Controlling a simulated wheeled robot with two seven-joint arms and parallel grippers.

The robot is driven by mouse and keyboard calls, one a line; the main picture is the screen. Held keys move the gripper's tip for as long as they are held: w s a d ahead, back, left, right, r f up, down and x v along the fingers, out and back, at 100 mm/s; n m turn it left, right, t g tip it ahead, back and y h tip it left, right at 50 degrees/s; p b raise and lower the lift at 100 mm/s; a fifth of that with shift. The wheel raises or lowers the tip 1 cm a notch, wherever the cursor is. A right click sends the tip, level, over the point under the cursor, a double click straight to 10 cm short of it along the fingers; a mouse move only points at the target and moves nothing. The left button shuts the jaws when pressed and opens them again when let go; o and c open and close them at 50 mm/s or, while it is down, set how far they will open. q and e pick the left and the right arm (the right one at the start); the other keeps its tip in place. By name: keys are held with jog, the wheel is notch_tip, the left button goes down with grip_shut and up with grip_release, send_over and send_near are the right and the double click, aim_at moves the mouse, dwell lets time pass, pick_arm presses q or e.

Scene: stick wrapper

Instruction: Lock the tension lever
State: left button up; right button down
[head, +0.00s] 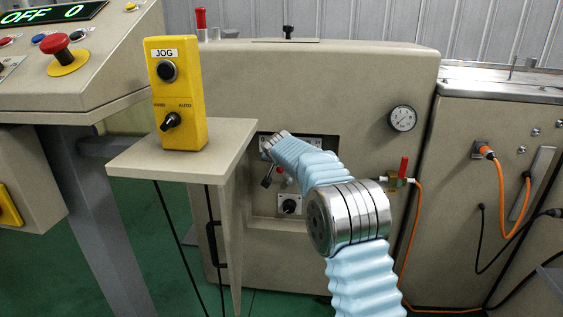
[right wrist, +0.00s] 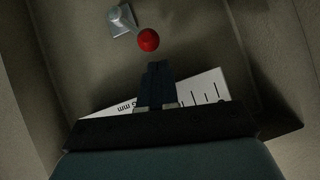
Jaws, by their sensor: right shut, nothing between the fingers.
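A lever with a round red knob (right wrist: 148,40) and a grey metal base (right wrist: 122,19) shows at the top of the right wrist view. My left gripper is in neither view.
A white mm scale (right wrist: 207,90) lies behind my fingers. The yellow JOG box (head: 190,115) stands on a shelf (head: 130,160) left of my arm. A gauge (head: 402,118), a red-handled valve (head: 403,168) and an orange hose (head: 410,220) are to the right.

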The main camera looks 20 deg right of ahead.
jog(key=b+v, duration=0.3)
jog(key=v, duration=1)
jog(key=shift+s+a+r, duration=0.15)
jog(key=shift+s+r, duration=0.05)
jog(key=shift+s, duration=0.1)
jog(key=shift+f, duration=0.15)
